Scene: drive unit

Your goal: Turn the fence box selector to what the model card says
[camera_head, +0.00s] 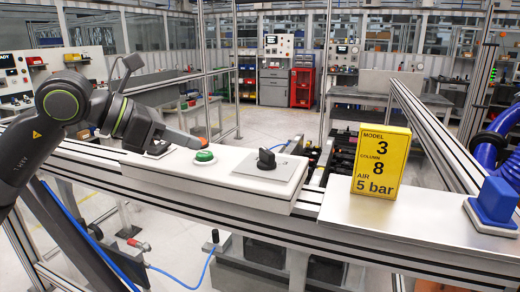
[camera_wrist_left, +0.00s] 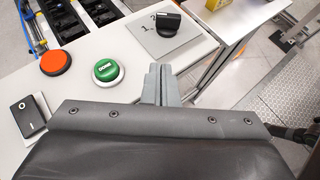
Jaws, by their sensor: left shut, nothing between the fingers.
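The fence box (camera_head: 140,172) is a long white box on the rail; it also shows in the left wrist view (camera_wrist_left: 85,85). Its black selector knob (camera_head: 266,158) sits on a grey plate (camera_head: 287,172) at the right end; the knob also shows in the left wrist view (camera_wrist_left: 168,22). Small marks beside it are hard to read, and I cannot tell its setting. The yellow model card (camera_head: 381,160) stands upright and reads model 3, column 8, air 5 bar. My left gripper (camera_head: 196,142) is shut and empty, left of the knob and apart from it; its fingers show in the wrist view (camera_wrist_left: 161,72).
A green DONE button (camera_wrist_left: 106,70), an orange button (camera_wrist_left: 55,62) and a black rocker switch (camera_wrist_left: 29,115) are on the box near my left gripper. A blue block (camera_head: 494,200) stands on a plate at far right. Blue coiled hose (camera_head: 490,145) hangs behind it.

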